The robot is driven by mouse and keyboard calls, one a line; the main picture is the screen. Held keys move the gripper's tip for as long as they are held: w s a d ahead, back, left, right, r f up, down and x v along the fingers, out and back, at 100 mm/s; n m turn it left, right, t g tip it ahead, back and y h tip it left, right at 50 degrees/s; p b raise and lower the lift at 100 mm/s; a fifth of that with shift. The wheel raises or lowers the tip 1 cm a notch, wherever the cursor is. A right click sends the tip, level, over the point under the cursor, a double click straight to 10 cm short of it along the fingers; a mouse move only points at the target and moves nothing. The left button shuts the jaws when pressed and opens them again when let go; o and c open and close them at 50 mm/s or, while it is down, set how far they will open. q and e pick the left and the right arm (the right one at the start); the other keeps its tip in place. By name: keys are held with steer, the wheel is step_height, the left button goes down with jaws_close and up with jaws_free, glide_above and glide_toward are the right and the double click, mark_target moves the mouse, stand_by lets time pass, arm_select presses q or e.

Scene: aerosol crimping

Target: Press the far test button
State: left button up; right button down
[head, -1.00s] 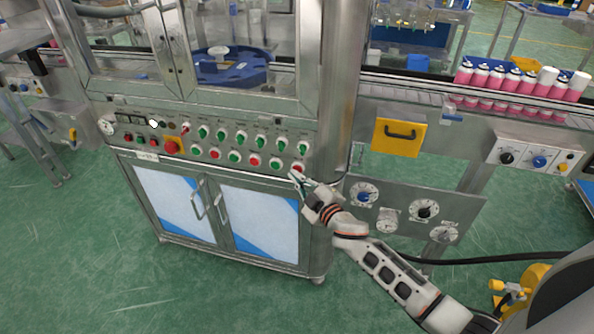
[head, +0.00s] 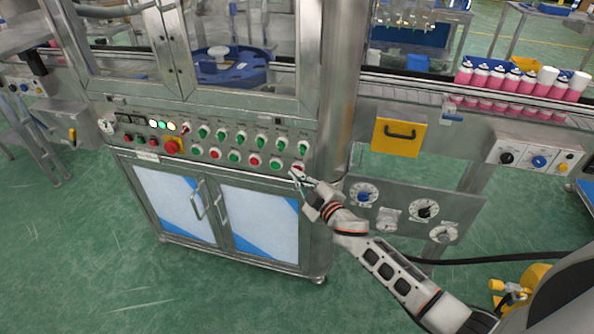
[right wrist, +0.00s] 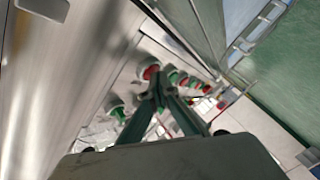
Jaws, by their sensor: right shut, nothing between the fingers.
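The control panel has two rows of knobs and buttons on the machine's front. The button at the far right end of the lower row is red (head: 298,166). My right gripper (head: 295,174) is shut and empty, with its tips at the lower edge of this button. In the right wrist view the closed fingertips (right wrist: 159,82) overlap a red button (right wrist: 150,72) with a pale collar. I cannot tell whether they touch it or press it in. My left gripper is not in view.
Indicator lamps (head: 161,125) and a red emergency stop (head: 171,147) are at the panel's left. A dial plate (head: 400,212) stands right of my gripper. Pink cans (head: 497,82) line the conveyor. Cabinet doors (head: 258,222) lie below the panel; the green floor before them is clear.

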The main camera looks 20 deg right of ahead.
steer(key=shift+s, duration=0.15)
steer(key=shift+s+a, duration=0.45)
steer(key=shift+s, duration=0.1)
steer(key=s+a, duration=0.2)
steer(key=s+p, duration=0.1)
steer(key=s, duration=0.1)
steer(key=shift+s+a, duration=0.1)
steer(key=shift+a, duration=0.3)
stand_by(0.8)
